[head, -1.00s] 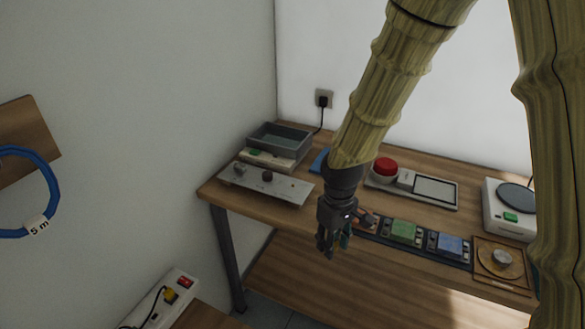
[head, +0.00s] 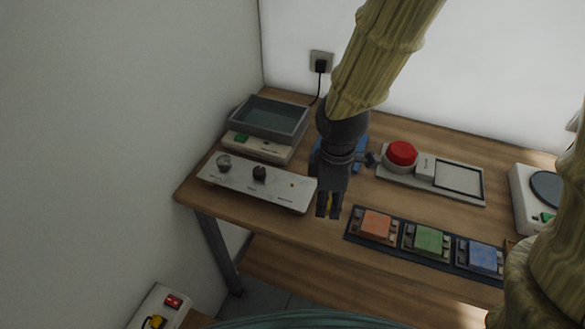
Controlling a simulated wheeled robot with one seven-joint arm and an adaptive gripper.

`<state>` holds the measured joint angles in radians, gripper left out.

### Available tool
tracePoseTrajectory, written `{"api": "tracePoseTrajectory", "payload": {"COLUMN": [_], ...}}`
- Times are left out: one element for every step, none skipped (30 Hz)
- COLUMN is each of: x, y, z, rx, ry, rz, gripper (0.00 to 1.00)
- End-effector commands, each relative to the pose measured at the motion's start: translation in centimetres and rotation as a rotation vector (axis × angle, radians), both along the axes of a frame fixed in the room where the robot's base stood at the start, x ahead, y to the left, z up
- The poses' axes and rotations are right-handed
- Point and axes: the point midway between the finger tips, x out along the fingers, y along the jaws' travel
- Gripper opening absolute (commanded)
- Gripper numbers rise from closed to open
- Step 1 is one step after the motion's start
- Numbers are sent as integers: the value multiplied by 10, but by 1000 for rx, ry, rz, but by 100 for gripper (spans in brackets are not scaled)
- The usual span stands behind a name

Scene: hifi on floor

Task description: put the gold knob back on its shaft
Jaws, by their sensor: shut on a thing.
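The hifi's pale front panel (head: 240,187) lies on the left part of the bench. It carries a silver knob (head: 224,163) at left, a black knob (head: 259,173) in the middle and a small bare shaft (head: 292,185) at right. My gripper (head: 328,207) points down just right of the panel's right end, apart from the shaft. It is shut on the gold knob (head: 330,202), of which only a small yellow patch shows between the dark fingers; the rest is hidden.
A grey tray (head: 270,117) sits on a pale device behind the panel. A red button unit (head: 401,153) and a blue thing partly hidden by my arm are behind my gripper. Orange (head: 376,223), green and blue blocks lie in a dark strip to the right. A wall is close at left.

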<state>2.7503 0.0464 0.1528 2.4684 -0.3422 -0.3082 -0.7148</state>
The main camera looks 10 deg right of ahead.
Motion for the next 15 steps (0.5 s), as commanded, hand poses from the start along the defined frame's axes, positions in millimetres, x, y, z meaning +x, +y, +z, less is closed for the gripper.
{"api": "tracePoseTrajectory", "payload": {"x": [5,12,20,26,31,39,44,50,58,64,69,77,82,88,96], "y": [2,5,8,10,12,15,18,20,24,26,28,31,33,35,38], "z": [4,1,-1,-1,-2,-2,-3,-4,-5,-5,-5,-6,-7,-7,-8], "rx": [-1,0,0,1,0,0,0,0,0,0,0,1,0,0,0], "ry": [1,0,0,0,1,0,0,0,0,-1,0,0,0,1,1], "rz": [1,1,0,0,0,1,1,2,3,3,3,2,2,2,2], "gripper": [15,15,15,15,15,15,15,15,15,15,15,15,15,15,15]}}
